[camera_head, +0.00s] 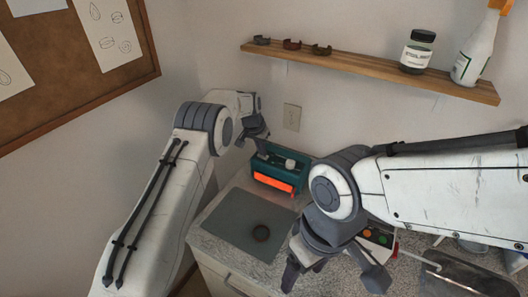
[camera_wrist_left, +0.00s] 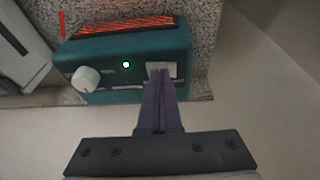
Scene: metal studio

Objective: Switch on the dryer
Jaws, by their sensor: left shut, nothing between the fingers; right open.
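The dryer (camera_head: 262,166) is a teal box against the wall at the back of the counter, with an orange glowing opening. In the left wrist view the dryer (camera_wrist_left: 110,80) shows a white knob (camera_wrist_left: 86,79), a lit green lamp (camera_wrist_left: 126,64) and a pale switch (camera_wrist_left: 163,68). Glowing orange-red lines show along its top. My left gripper (camera_head: 262,143) is shut and empty, its fingertips (camera_wrist_left: 160,78) at the switch, partly covering it; whether they touch cannot be told. My right gripper (camera_head: 333,272) is open and empty over the counter's front, well apart from the dryer.
A box with red and green buttons (camera_head: 378,236) is partly hidden behind my right gripper. A wooden shelf (camera_head: 365,67) holding a jar and spray bottle hangs above.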

